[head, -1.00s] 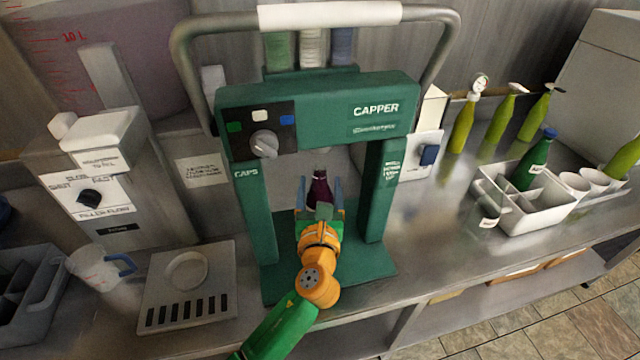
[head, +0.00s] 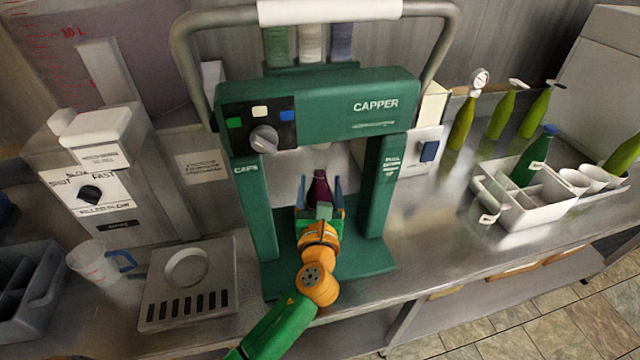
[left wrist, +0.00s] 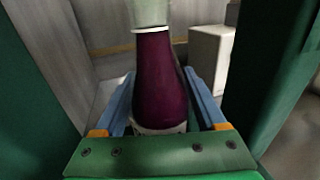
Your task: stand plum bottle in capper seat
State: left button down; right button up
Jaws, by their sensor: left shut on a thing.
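The plum bottle (head: 319,187) stands upright between the two posts of the green capper (head: 318,105). My left gripper (head: 319,190) is shut on it, with one blue finger on each side. In the left wrist view the dark plum bottle (left wrist: 160,85) fills the space between the fingers (left wrist: 160,105), and a pale piece covers or meets its top. The bottle's base and the capper seat are hidden behind my gripper, so I cannot tell whether the bottle touches the seat. My right gripper is not in view.
A filler machine (head: 120,180), a drip tray (head: 187,285) and a measuring jug (head: 97,262) stand left of the capper. At right are a white crate (head: 520,215) with a green bottle, and several yellow-green bottles behind. The capper's posts stand close beside my gripper.

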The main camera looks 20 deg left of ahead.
pick_arm(q)
jog(key=shift+f, duration=0.1)
dwell(0.3)
jog(key=shift+f, duration=0.4)
dwell(0.4)
grip_release()
jog(key=b+v, duration=0.1)
jog(key=v, duration=0.6)
jog(key=shift+s, duration=0.2)
